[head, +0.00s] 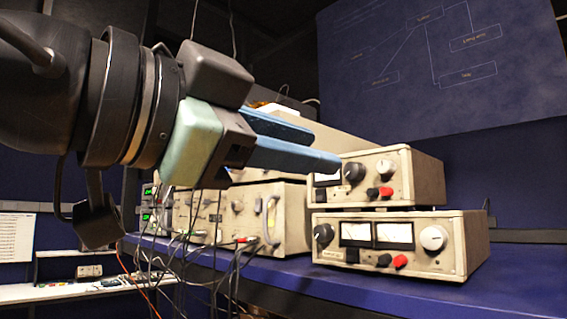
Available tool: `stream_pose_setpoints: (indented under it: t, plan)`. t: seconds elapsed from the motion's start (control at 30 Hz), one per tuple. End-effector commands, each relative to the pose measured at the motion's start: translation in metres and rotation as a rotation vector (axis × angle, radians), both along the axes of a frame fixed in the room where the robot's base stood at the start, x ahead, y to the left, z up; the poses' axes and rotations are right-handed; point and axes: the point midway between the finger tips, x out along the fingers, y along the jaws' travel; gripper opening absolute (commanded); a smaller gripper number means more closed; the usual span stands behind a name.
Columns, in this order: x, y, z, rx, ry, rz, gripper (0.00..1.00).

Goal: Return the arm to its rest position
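My arm reaches in from the left edge in the head view, high in front of a blue bench. My gripper (322,150) points right and slightly down, with two long blue fingers. The fingers overlap from this angle, so I cannot tell how wide apart they are. I see nothing held between them. The fingertips appear in front of or beside the upper beige meter unit (418,178); I cannot tell whether they touch it.
A lower meter unit (463,257) supports the upper one on the blue bench (520,277). Another beige instrument (292,213) stands left, with cables (235,270) hanging below my gripper. A blue panel with a diagram (440,75) stands behind. Bench space at right is clear.

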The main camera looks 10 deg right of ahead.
Motion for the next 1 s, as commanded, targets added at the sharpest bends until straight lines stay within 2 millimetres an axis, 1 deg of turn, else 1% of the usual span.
stream_pose_setpoints:
  t: [0.47, 0.57, 0.67, 0.73, 0.83, 0.93, 1.0]
  plan:
    - [0.0, 0.0, 0.0, -0.001, 0.002, 0.0, 0.35]
    - [0.006, 0.0, -0.003, -0.03, 0.006, 0.016, 0.35]
    - [0.021, 0.0, -0.009, -0.125, 0.012, 0.071, 0.35]
    - [0.035, 0.002, -0.017, -0.231, 0.013, 0.133, 0.35]
    - [0.05, 0.009, -0.029, -0.412, -0.005, 0.232, 0.35]
    - [0.053, 0.018, -0.041, -0.583, -0.048, 0.323, 0.35]
    - [0.046, 0.025, -0.05, -0.692, -0.089, 0.375, 0.35]
